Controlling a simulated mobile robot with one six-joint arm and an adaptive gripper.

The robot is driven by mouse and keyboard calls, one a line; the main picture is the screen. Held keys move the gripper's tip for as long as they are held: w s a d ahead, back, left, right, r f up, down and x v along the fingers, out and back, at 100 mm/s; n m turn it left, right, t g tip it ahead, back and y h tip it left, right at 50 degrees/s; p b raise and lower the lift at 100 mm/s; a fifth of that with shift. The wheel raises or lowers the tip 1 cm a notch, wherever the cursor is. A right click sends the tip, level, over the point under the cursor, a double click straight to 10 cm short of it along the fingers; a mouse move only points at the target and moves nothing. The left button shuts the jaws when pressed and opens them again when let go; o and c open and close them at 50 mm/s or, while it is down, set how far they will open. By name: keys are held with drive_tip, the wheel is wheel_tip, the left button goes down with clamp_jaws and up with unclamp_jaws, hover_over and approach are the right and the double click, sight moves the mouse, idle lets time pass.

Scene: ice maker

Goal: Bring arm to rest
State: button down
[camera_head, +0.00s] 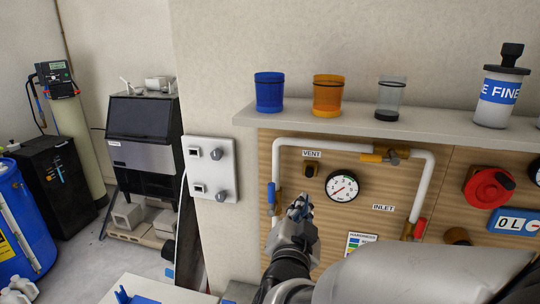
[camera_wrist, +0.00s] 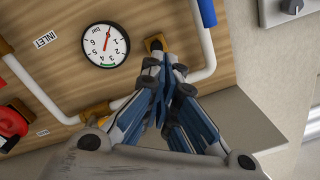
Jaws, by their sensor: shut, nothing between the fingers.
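My gripper (camera_head: 299,208) is shut and empty, raised in front of the wooden panel (camera_head: 420,180) in the head view. In the wrist view my gripper (camera_wrist: 163,88) has its blue-and-grey fingers together, pointing at the panel near a small brass fitting under the pipe. My arm reaches in from the lower right of the head view. The gauge (camera_head: 342,187) is just right of my gripper, and it also shows in the wrist view (camera_wrist: 105,45). The blue valve handle (camera_head: 271,194) is just left of my gripper. I cannot tell whether the fingers touch the panel.
A shelf (camera_head: 250,117) above the panel holds a blue cup (camera_head: 269,93), an orange cup (camera_head: 328,97), a clear cup (camera_head: 390,100) and a white canister (camera_head: 497,98). A switch box (camera_head: 211,168) is on the wall. Open floor (camera_head: 100,262) lies left, before the ice maker (camera_head: 144,140).

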drive_tip(key=s+a+f+n+g+y+b, duration=0.35)
drive_tip(key=s+f+n+g+y, duration=0.35)
drive_tip(key=s, duration=0.3)
drive_tip(key=s+d+f+n+g+h+b, duration=0.1)
drive_tip(key=s+d+f+g, duration=0.1)
drive_tip(key=s, duration=0.6)
drive_tip(key=s+d+f+n+g+h+b, duration=0.1)
drive_tip(key=s+d+f+n+g+b, duration=0.1)
drive_tip(key=s+d+f, duration=0.3)
drive_tip(key=s+g, duration=0.1)
drive_tip(key=s, duration=0.3)
drive_tip(key=shift+s+f, duration=0.25)
drive_tip(key=shift+f, duration=0.15)
drive_tip(key=shift+d, duration=0.1)
